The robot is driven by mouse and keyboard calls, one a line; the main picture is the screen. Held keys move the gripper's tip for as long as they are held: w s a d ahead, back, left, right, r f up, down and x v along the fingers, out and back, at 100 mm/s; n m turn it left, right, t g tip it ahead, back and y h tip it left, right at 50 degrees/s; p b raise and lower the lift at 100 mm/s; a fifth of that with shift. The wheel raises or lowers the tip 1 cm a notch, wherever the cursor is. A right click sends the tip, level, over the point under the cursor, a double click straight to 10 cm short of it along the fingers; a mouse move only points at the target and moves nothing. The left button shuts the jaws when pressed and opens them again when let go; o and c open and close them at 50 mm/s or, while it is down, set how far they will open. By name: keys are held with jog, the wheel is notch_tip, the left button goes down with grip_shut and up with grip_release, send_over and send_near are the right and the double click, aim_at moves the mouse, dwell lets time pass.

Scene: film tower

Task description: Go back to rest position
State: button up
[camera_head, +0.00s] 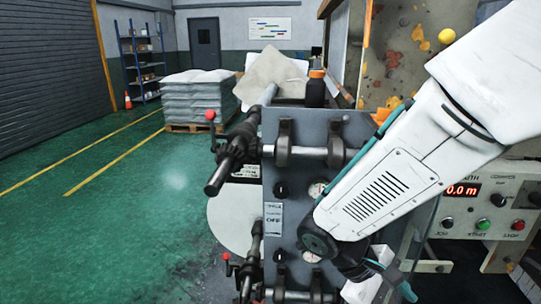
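My white arm reaches in from the upper right across the front of a grey machine tower (300,185). Its lower end is in front of the tower's lower right part. What seems to be my gripper (388,285) is at the bottom edge, partly cut off and crowded by white, dark and teal parts. I cannot make out its fingers or whether it holds anything. The arm hides part of the tower's panel and part of the control box behind it.
Dark shafts (228,165) with red-knobbed levers jut left from the tower. A dark orange-capped bottle (315,89) stands on top. A control panel (488,212) with buttons and a red display is at right. Stacked sacks (196,97) stand behind. The green floor (110,215) at left is clear.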

jog(key=s+d+r+m+t+y, duration=0.1)
jog(key=s+r+m+t+y, duration=0.1)
jog(key=r, duration=0.5)
jog(key=s+d+r+m+t+y, duration=0.2)
jog(key=s+r+m+t+y, duration=0.1)
jog(key=r+m+y, duration=0.3)
jog(key=shift+s+d+r+y, duration=0.3)
jog(key=shift+s+r, duration=0.2)
jog(key=shift+s, duration=0.3)
jog(key=shift+d, duration=0.1)
